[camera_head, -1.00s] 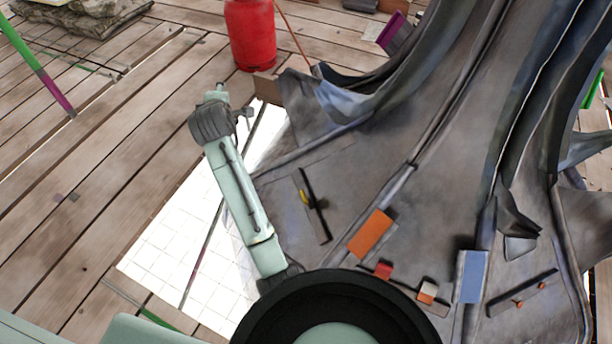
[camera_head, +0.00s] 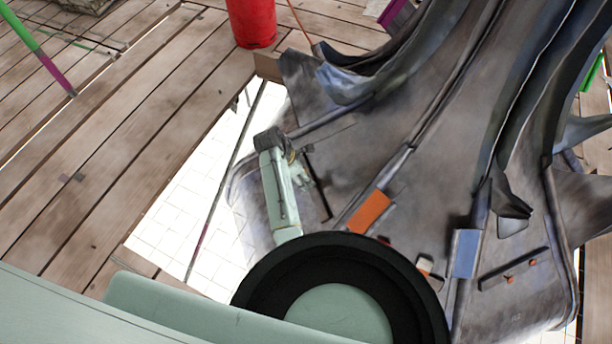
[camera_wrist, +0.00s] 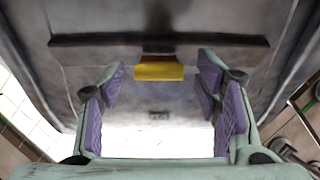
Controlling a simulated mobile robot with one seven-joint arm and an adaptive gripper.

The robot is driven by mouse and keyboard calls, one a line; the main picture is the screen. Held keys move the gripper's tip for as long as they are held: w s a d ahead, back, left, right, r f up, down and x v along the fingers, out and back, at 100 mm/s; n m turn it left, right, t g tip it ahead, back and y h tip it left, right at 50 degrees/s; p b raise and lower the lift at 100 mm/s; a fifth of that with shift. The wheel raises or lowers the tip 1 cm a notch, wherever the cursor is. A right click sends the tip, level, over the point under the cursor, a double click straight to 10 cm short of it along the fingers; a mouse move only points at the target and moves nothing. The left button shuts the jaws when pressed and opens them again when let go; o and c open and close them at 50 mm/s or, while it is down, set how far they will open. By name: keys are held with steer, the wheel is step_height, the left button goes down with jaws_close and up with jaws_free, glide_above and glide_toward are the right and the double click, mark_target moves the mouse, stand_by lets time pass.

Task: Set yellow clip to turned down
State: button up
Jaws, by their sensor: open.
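The yellow clip (camera_wrist: 158,71) is a small block in the wrist view, with a narrow brownish part just above it, below a long dark strip (camera_wrist: 100,40) on a grey metal surface. My gripper (camera_wrist: 163,92) is open, its purple pads to the left and right of the clip. The clip shows in the gap between the pads, near their far ends; I see no contact. In the head view the dark strip (camera_head: 320,190) shows beside my arm's end, and the clip is not clearly visible there, apparently hidden behind it.
An orange block (camera_head: 369,212), a blue block (camera_head: 466,253) and a strip with small orange pegs (camera_head: 513,269) sit on the grey structure to the right. A red cylinder (camera_head: 251,22) stands on the plank floor behind. White tiles (camera_head: 180,210) lie left of my arm.

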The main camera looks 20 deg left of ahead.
steer(key=shift+x, duration=1.4)
steer(key=shift+c, duration=0.4)
steer(key=c, duration=1.1)
